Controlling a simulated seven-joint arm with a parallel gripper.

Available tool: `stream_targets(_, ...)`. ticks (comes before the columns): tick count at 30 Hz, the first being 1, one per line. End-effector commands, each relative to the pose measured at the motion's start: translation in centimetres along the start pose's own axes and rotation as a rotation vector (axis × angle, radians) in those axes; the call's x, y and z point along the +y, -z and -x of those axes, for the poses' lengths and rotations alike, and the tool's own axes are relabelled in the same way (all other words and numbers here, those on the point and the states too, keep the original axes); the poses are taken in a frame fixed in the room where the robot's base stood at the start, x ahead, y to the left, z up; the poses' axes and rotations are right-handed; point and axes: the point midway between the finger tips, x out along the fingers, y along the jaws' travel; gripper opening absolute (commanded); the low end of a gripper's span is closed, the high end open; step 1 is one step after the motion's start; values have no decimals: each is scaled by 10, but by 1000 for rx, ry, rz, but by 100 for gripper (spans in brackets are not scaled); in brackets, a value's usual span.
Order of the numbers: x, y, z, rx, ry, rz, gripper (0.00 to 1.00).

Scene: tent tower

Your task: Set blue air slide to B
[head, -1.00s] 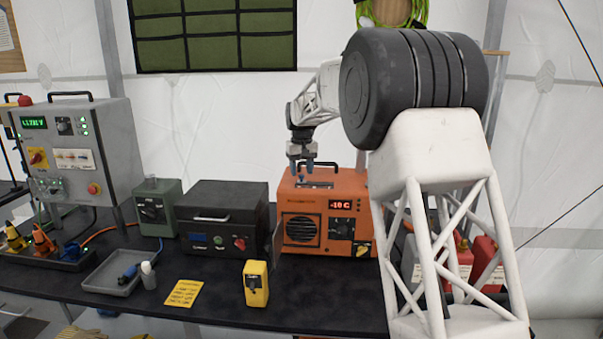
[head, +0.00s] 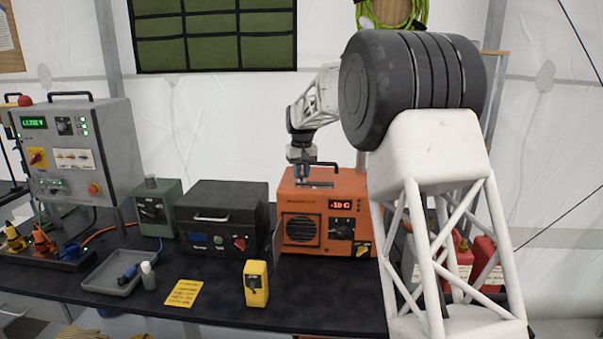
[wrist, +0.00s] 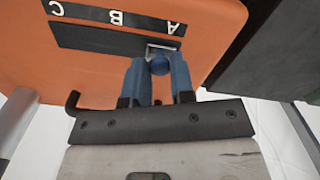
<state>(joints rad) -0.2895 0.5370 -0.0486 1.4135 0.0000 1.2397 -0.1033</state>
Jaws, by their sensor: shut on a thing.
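The blue air slide (wrist: 160,66) is a small blue knob on a grey tab in a dark slot on top of the orange unit (head: 350,185). In the wrist view the labels C, B and A run upside down from left to right along the slot. The knob is at the A end, nearly in line with A. My gripper (wrist: 160,78) has its blue fingers on both sides of the knob and is shut on it. In the head view my gripper (head: 302,178) points down at the left part of the slot. The fingers partly hide the knob.
A black handle (wrist: 72,102) rises from the orange unit's top beside my gripper. A black case (head: 225,215) and a green box (head: 158,208) stand to the left. A yellow device (head: 256,284) and a grey tray (head: 112,272) are on the dark table (head: 215,310).

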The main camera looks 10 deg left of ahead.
Motion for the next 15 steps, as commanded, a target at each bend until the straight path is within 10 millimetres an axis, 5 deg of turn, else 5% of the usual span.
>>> stream_targets(15, 42, -17, 0, 1, 0, -1, 0)
